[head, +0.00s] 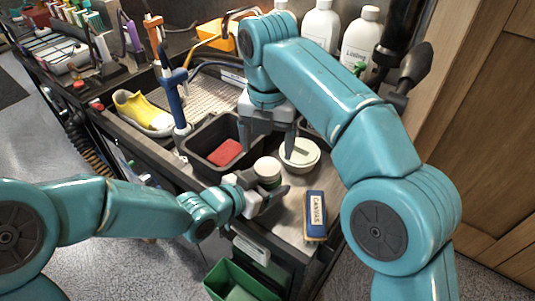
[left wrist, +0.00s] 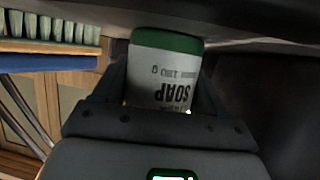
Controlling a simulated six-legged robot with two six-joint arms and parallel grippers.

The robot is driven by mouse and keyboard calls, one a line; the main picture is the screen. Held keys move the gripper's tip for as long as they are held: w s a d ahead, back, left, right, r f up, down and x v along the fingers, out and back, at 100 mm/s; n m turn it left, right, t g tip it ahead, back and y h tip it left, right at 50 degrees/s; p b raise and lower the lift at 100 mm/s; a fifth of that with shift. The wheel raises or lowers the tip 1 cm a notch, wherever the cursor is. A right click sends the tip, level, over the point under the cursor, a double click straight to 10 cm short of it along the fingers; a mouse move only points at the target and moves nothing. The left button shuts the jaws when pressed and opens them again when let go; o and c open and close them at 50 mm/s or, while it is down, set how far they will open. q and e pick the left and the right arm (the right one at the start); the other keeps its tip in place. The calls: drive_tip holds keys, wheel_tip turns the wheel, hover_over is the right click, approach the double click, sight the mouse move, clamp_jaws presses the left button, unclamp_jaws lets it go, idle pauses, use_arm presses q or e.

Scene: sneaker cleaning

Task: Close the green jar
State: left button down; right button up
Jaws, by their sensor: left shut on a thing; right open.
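The jar (head: 267,168) is small and round, with a pale top and green lower part, near the counter's front edge. My left gripper (head: 268,189) is shut on its side. In the left wrist view the jar (left wrist: 165,75) is between the fingers, with a white label reading SOAP upside down and a green band. My right gripper (head: 267,143) points down above and just behind the jar, open, its dark fingers apart. I cannot make out a separate lid or tell whether one is on the jar.
A dark bin (head: 200,145) with a red sponge (head: 225,152) is on the left. A blue CANVAS brush (head: 315,216) lies at front right. A yellow and white shoe (head: 142,112) is farther left.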

sight(268, 166)
drive_tip(key=shift+f, duration=2.8)
drive_tip(key=c, duration=1.1)
drive_tip(key=m, duration=1.3)
drive_tip(key=o, duration=1.2)
drive_tip(key=shift+c, duration=0.2)
